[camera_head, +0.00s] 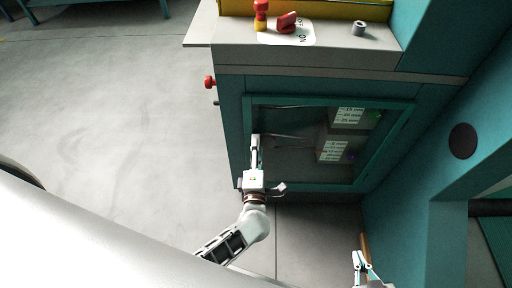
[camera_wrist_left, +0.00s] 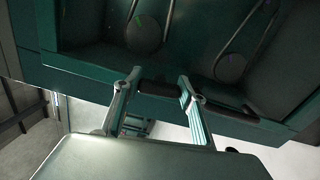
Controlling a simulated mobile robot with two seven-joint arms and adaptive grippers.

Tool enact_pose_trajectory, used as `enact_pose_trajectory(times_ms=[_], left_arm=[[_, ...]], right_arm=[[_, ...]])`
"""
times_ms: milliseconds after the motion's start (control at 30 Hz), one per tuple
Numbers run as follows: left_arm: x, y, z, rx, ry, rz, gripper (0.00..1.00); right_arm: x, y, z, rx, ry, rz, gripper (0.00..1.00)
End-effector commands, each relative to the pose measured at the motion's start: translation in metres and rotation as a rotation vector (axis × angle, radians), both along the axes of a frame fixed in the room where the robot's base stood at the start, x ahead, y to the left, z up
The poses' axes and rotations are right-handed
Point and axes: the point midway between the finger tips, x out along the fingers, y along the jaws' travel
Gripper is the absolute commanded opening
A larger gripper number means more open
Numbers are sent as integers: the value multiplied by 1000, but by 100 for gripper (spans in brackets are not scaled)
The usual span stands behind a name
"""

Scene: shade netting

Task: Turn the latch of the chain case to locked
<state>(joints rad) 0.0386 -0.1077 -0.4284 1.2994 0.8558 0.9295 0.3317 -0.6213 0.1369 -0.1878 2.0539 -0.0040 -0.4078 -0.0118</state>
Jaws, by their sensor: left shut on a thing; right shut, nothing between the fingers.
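The chain case (camera_head: 232,130) is a teal cabinet with a framed window, right of centre in the head view. The left wrist view shows the case edge (camera_wrist_left: 85,72) with round wheels and chain-like strands behind it. My left gripper (camera_head: 255,140) is at the lower left of the window. In the left wrist view my left gripper (camera_wrist_left: 158,85) has its fingers apart around a dark bar (camera_wrist_left: 158,89) on the case edge; it may be the latch, whose setting I cannot read. My right gripper (camera_head: 361,260) is shut and empty at the lower right.
A red rotary switch (camera_head: 287,22) on an ON/OFF plate, a red and yellow piece (camera_head: 261,16) and a grey ring (camera_head: 358,28) are on the ledge above. A red knob (camera_head: 209,82) juts from the cabinet's left side. The grey floor (camera_head: 120,110) at left is clear.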

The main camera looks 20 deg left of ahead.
Motion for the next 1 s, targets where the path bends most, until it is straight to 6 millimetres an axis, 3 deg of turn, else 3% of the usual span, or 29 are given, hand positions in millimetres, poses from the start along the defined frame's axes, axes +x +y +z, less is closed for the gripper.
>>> enact_pose_trajectory(times_ms=[333, 867, 900, 933, 1000], left_arm=[[0, 0, 0, 122, 34, -1, 19], [0, 0, -1, 144, 40, -2, 19], [0, 0, -1, 144, 40, -2, 51], [0, 0, -1, 144, 40, -2, 58], [0, 0, -1, 143, 40, -1, 58]], right_arm=[[4, 2, 7, 6, -10, 2, 0], [3, 2, 8, 8, -10, 4, 0], [3, 2, 8, 7, -10, 5, 0], [3, 2, 8, 7, -10, 5, 0], [3, 2, 8, 7, -10, 5, 0]])
